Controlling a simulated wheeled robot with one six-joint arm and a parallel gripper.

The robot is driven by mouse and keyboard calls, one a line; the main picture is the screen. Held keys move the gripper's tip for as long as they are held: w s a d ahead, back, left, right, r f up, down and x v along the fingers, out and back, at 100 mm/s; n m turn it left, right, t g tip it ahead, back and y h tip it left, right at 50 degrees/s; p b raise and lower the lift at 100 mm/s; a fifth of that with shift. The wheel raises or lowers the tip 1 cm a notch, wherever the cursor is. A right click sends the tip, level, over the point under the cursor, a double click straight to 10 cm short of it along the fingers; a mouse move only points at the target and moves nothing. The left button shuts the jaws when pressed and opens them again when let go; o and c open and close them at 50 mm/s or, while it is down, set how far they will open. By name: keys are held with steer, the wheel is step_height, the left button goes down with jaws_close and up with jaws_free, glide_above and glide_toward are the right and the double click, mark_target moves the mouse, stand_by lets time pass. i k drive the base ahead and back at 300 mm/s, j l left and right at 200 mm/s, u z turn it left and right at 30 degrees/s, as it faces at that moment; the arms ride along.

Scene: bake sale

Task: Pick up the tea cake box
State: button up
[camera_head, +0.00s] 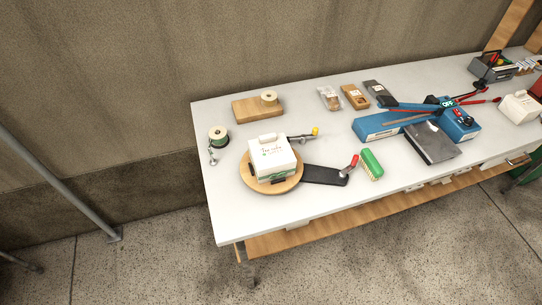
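A green band shows low on the box's front side. A second white box (519,107) stands at the far right of the table, and its label is too small to read. My gripper is not in view.
Bare tabletop lies left of the board.

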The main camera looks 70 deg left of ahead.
mark_target(272, 156)
steer(key=k+j+u, duration=0.15)
steer(key=j, duration=0.2)
steer(key=k+j+u, duration=0.1)
steer(key=j, duration=0.25)
steer(key=k+j+u, duration=0.15)
steer(key=j, duration=0.25)
steer(key=k+j+u, duration=0.1)
steer(key=j, duration=0.25)
steer(key=k+j+u, duration=0.15)
steer(key=j, duration=0.3)
steer(key=k+l, duration=0.05)
